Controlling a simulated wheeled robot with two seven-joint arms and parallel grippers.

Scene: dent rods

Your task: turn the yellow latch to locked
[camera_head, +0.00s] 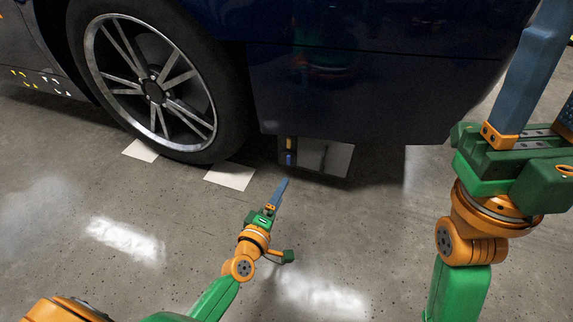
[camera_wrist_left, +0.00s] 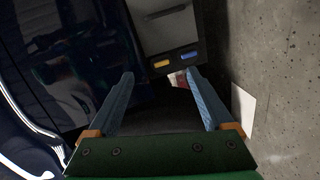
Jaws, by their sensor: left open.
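The yellow latch (camera_head: 291,143) is a small yellow piece on a dark strip beside a grey panel (camera_head: 325,158), low under the dark blue car body. A blue piece (camera_head: 290,159) sits near it. In the left wrist view the yellow latch (camera_wrist_left: 161,64) and blue piece (camera_wrist_left: 188,56) lie side by side, ahead of and between my left fingers. My left gripper (camera_head: 283,182) is open and empty, short of the latch and apart from it. My right gripper (camera_head: 546,100) is large at the right edge, its fingers apart and partly cut off, away from the latch.
A wheel (camera_head: 153,91) stands left of the panel, with white sheets (camera_head: 230,176) on the floor by it. The car body (camera_head: 360,95) hangs low above the panel. The concrete floor in front is clear.

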